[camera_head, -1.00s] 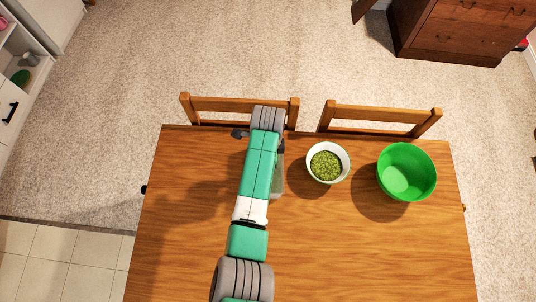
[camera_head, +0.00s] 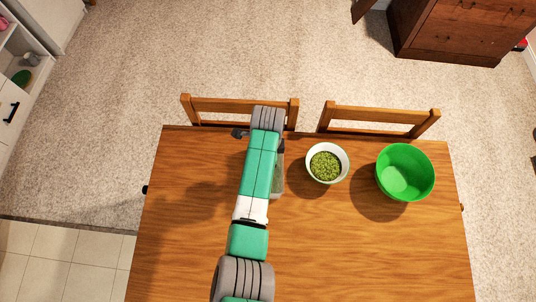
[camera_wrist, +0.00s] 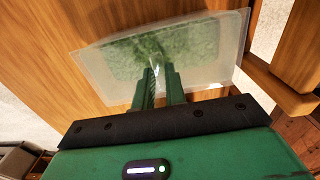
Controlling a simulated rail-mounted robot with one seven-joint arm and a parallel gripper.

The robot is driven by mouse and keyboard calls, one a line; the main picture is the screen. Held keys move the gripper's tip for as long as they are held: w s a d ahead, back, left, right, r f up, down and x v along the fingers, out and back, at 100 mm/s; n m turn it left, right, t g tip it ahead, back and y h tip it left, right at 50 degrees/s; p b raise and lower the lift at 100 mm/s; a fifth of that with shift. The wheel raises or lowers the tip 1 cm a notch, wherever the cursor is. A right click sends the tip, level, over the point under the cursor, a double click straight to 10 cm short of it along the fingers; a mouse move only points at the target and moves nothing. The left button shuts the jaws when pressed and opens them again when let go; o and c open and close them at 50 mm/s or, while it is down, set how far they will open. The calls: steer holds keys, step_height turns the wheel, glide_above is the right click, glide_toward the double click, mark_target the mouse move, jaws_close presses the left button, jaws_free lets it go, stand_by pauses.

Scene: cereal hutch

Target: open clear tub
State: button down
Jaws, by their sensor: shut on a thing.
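The clear tub (camera_wrist: 205,55) lies ahead of my gripper in the wrist view, a translucent box with a pale rim and something green showing inside. In the head view only a sliver of the tub (camera_head: 279,178) shows beside my arm, which hides the rest. My gripper (camera_wrist: 158,78) is over the tub, its two green fingers close together at the near middle part of it. The fingers are shut on a part of the tub, which looks like its lid. I cannot tell whether the lid is lifted off the tub.
A white bowl of green bits (camera_head: 326,163) stands right of the tub. An empty-looking green bowl (camera_head: 405,172) stands farther right. Two wooden chairs (camera_head: 240,104) line the table's far edge. The front right of the table (camera_head: 370,260) is clear.

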steer(key=shift+r+p, duration=2.05)
steer(key=shift+r, duration=0.25)
steer(key=shift+f, duration=0.1)
